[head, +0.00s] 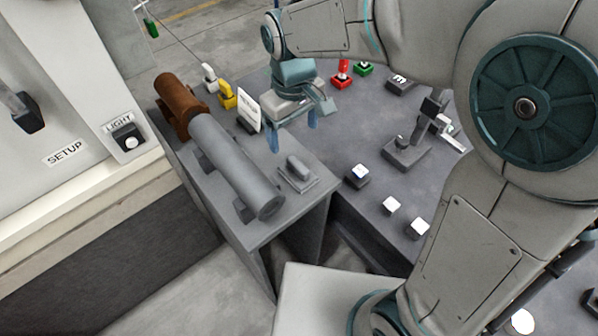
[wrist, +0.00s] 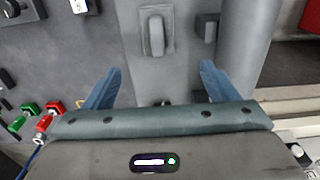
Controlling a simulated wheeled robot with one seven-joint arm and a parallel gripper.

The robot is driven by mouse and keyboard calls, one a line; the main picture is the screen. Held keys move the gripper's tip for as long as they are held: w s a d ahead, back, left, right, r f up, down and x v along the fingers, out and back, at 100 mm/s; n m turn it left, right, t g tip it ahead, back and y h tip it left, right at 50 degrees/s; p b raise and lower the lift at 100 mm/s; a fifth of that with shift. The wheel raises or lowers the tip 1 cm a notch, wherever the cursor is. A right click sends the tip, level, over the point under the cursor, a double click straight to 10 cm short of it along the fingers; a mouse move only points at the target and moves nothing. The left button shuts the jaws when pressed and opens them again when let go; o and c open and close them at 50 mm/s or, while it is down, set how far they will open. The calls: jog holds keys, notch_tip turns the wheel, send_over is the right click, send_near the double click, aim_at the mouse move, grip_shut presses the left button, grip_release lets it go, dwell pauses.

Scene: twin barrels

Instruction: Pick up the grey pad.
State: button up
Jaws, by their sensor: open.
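The grey pad (head: 298,173) is a small flat plate with a raised rounded block on top. It lies on the grey table, to the right of the grey barrel, in the head view. In the wrist view the pad (wrist: 154,34) lies beyond and between my fingertips. My gripper (head: 293,138) is open and empty. It hangs above the table, on the far side of the pad and apart from it. Both blue fingers of my gripper (wrist: 161,68) show spread apart in the wrist view.
A grey barrel (head: 235,160) lies left of the pad, with a brown barrel (head: 180,100) behind it. A white sign (head: 248,109) stands near my gripper. White-topped blocks (head: 391,205) and a dark fixture (head: 406,152) stand to the right. The table's front edge is close to the pad.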

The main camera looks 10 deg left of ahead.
aim_at(294, 161)
notch_tip(294, 161, down, 8)
jog(key=shift+r, duration=0.1)
jog(key=shift+w+f+p, duration=0.2)
jog(key=shift+f+p, duration=0.15)
jog(key=shift+f, duration=2.35)
jog(key=c, duration=1.1)
